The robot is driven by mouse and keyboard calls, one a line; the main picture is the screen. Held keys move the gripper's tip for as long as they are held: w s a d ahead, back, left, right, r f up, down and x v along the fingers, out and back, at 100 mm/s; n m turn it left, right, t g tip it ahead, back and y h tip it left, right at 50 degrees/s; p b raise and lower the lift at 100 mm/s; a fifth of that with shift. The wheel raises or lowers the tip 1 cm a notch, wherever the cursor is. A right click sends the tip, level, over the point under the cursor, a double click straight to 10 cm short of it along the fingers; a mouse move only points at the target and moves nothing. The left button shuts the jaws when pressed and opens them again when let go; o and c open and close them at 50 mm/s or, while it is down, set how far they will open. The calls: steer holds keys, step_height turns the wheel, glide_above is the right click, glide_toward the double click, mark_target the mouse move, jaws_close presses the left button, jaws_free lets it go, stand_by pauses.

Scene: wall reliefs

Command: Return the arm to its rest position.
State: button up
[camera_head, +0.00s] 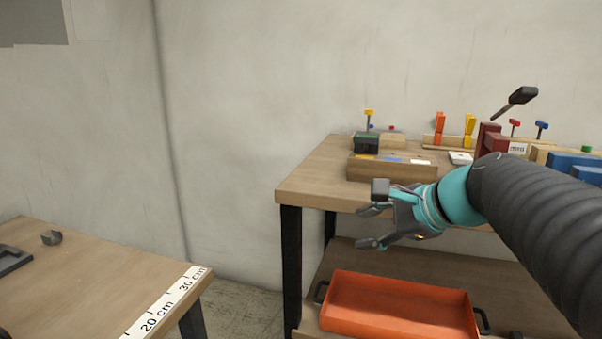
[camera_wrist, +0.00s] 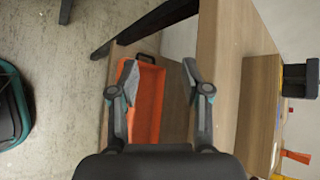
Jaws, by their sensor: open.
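My gripper (camera_head: 372,226) is open and empty in the head view, at the end of my dark ribbed arm with teal bands. It reaches in from the right and points left, in front of the front edge of the wooden workbench (camera_head: 310,185). In the wrist view my gripper (camera_wrist: 158,78) has its two grey fingers spread wide with nothing between them. The orange tray on the lower shelf shows behind the fingers, apart from them. The arm hides part of the bench's right side.
The orange tray (camera_head: 400,305) sits on the bench's lower shelf. A wooden block (camera_head: 390,170), a dark green box (camera_head: 366,143) and coloured clamps stand on the bench top. A second table (camera_head: 90,275) with a ruler strip (camera_head: 165,305) is at left. A floor gap separates the tables.

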steer(key=s+d+f+n+g+h, duration=0.1)
steer(key=s+f+n+h, duration=0.2)
steer(key=s+f+n, duration=0.5)
steer(key=s+d+f+n+g+h, duration=0.1)
steer(key=s+d+f+n+h, duration=0.1)
steer(key=s+f+n+h, duration=0.2)
steer(key=s+f+n, duration=0.3)
steer(key=s+n, duration=0.1)
steer(key=s, duration=0.1)
steer(key=shift+s+d+f+n, duration=0.3)
steer(key=shift+s+f, duration=0.05)
steer(key=shift+f, duration=0.05)
